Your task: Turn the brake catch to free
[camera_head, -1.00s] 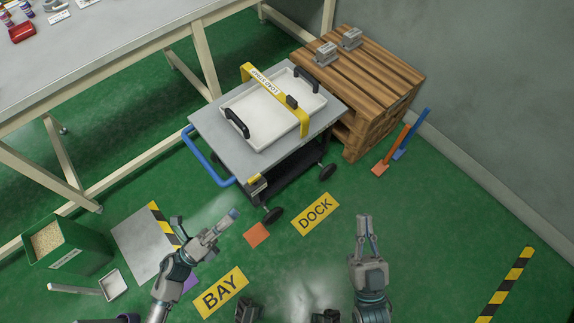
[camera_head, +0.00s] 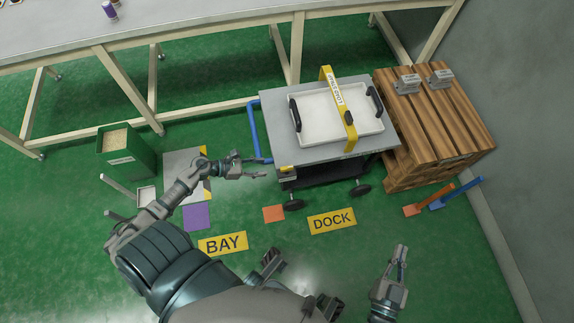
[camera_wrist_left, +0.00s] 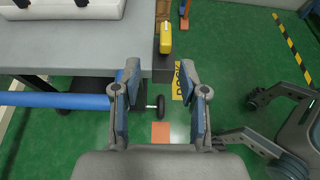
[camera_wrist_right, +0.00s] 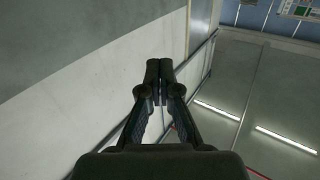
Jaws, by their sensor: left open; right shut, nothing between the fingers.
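The trolley (camera_head: 270,97) has a grey top and a blue handle. The brake catch (camera_wrist_left: 166,38), a yellow lever on a dark block, is at the trolley's near corner. It shows small in the head view (camera_head: 287,169). My left gripper (camera_head: 262,167) is open and empty, just left of the catch. In the left wrist view, the catch is straight ahead of the open fingers (camera_wrist_left: 162,92), beyond their tips and not touching them. My right gripper (camera_head: 401,250) is shut and empty over the floor at the right. Its closed fingers (camera_wrist_right: 159,70) show in the right wrist view.
A white tray (camera_head: 310,132) under a yellow load strap (camera_head: 326,76) sits on the trolley. A wooden pallet stack (camera_head: 440,120) stands right of it. The blue handle (camera_wrist_left: 50,100) runs close to the left fingers. BAY (camera_head: 223,243) and DOCK (camera_head: 332,221) signs lie on the floor.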

